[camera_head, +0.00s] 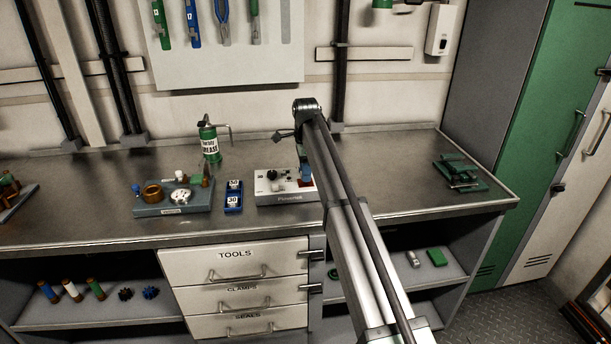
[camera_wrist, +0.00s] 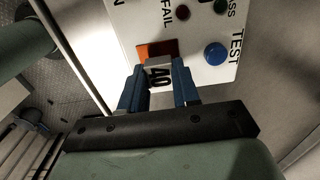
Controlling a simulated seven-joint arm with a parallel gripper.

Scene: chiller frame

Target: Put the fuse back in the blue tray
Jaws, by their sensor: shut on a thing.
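My gripper (camera_wrist: 158,84) has its blue fingers shut on a pale fuse (camera_wrist: 159,76) marked 40. The fuse is at the orange patch (camera_wrist: 157,48) on the white tester; I cannot tell whether it sits in it or just above. In the head view my gripper (camera_head: 305,176) is over the right part of the tester (camera_head: 277,198), and the fuse is hidden there. The small blue tray (camera_head: 233,209) is on the bench left of the tester, with numbered white-faced pieces in it. The tray is not in the wrist view.
A grey-blue tray (camera_head: 172,211) with a brass ring and other parts stands left of the blue tray. A grease can (camera_head: 210,144) stands behind. A green fixture (camera_head: 461,174) is at the bench's right. Bench between tester and fixture is bare, crossed by my arm.

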